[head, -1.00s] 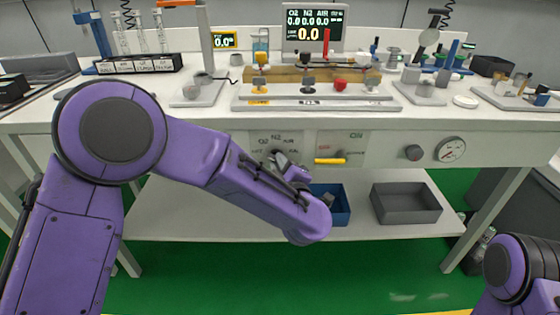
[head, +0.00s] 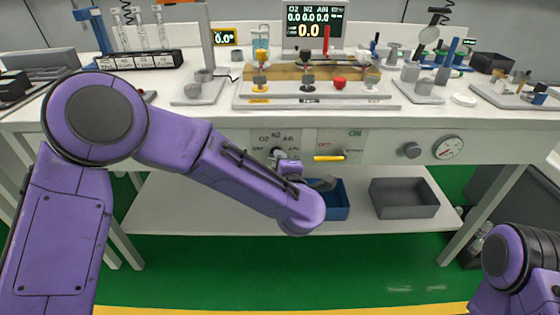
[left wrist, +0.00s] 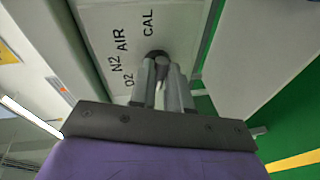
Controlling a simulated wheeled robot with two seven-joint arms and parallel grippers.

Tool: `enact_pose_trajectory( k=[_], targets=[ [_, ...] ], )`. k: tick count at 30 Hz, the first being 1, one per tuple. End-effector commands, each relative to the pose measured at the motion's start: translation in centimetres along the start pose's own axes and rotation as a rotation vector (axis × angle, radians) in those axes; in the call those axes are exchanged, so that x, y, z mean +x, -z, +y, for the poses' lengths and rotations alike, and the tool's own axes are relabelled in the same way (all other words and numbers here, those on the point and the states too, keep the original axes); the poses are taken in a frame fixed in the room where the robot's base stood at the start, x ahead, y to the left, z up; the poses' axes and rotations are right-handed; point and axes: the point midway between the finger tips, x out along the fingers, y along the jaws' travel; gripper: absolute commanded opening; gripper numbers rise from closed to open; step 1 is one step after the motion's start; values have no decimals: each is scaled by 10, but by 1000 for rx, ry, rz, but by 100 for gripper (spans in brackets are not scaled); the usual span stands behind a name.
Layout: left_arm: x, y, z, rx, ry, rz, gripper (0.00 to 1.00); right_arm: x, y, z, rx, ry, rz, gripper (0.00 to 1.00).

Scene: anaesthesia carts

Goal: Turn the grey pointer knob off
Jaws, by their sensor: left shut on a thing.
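The grey pointer knob (head: 277,153) sits on the white front panel under the bench edge, below the O2, N2 and AIR marks. In the left wrist view the knob (left wrist: 157,56) shows between the fingertips, near the AIR and CAL marks. My left gripper (left wrist: 161,66) is shut on it; in the head view the left gripper (head: 283,156) is largely hidden behind my wrist. The fingers cover most of the knob, so I cannot tell which mark its pointer faces. My right gripper is out of view; only part of the right arm shows at bottom right.
A yellow-handled switch (head: 329,158) with an ON mark is right of the knob. A grey round knob (head: 412,150) and a gauge (head: 448,147) are further right. A blue bin (head: 336,205) and a grey bin (head: 405,198) stand on the lower shelf.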

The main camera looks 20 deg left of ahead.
Motion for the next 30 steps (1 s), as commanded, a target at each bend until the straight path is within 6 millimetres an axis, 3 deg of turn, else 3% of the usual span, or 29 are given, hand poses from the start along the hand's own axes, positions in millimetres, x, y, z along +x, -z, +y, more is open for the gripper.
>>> enact_pose_trajectory(
  k=[6, 7, 9, 20, 30],
  targets=[
    [-1, -1, -1, 0, 1, -3, 0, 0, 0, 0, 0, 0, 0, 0],
    [-1, -1, -1, 0, 1, -3, 23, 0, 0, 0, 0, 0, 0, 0],
    [-1, -1, -1, 0, 1, -3, 42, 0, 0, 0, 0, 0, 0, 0],
    [-8, 0, 1, 1, 0, -3, 42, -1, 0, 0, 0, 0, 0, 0],
    [-84, 0, 1, 3, -1, -3, 42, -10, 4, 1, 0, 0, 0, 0]
  ],
)
